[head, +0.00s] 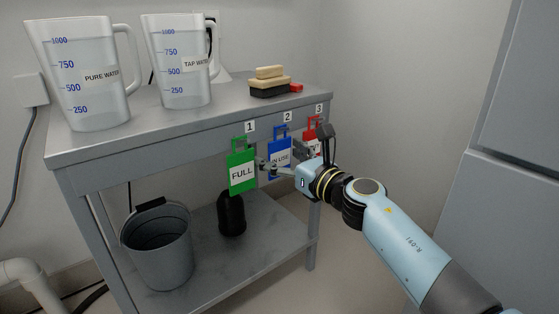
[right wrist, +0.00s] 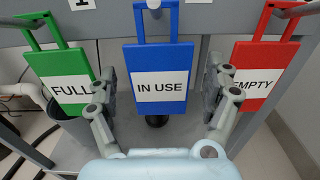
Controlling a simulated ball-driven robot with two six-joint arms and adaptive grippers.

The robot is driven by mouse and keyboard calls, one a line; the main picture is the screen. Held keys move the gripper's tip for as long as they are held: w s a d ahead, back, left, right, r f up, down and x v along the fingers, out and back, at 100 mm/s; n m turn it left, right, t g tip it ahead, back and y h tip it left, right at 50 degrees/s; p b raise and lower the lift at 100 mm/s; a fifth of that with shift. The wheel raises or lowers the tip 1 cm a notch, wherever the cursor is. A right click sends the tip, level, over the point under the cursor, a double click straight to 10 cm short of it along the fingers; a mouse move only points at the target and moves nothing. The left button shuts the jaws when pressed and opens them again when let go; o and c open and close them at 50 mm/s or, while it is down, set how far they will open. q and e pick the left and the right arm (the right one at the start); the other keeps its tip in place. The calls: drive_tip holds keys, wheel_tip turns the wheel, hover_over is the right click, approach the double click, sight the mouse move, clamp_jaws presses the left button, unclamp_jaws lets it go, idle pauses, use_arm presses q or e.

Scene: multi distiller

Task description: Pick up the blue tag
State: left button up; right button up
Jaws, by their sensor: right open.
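The blue tag (head: 279,157) hangs under the number 2 label on the front of the metal table. It carries a white "IN USE" panel and is partly hidden by my right gripper in the head view. In the right wrist view the blue tag (right wrist: 158,104) hangs upright from a peg, centred between my fingers. My right gripper (head: 268,166) is open, and its fingers (right wrist: 160,97) stand on either side of the tag, with gaps visible. My left gripper is not in view.
A green "FULL" tag (head: 241,171) hangs to the left and a red tag (head: 311,135) to the right, both close by. Two jugs, pure water (head: 88,100) and tap water (head: 186,84), stand on the table (head: 240,104). A bucket (head: 158,262) is on the lower shelf.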

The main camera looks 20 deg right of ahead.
drive_tip(key=shift+w+a, duration=0.1)
drive_tip(key=shift+w, duration=0.2)
drive_tip(key=c, duration=1.1)
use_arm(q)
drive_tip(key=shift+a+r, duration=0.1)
use_arm(e)
drive_tip(key=shift+o, duration=0.2)
drive_tip(key=shift+r, duration=0.15)
drive_tip(key=shift+r, duration=0.15)
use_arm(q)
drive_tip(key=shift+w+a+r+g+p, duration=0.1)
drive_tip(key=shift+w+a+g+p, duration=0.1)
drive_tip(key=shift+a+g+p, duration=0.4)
use_arm(e)
drive_tip(key=shift+r, duration=0.4)
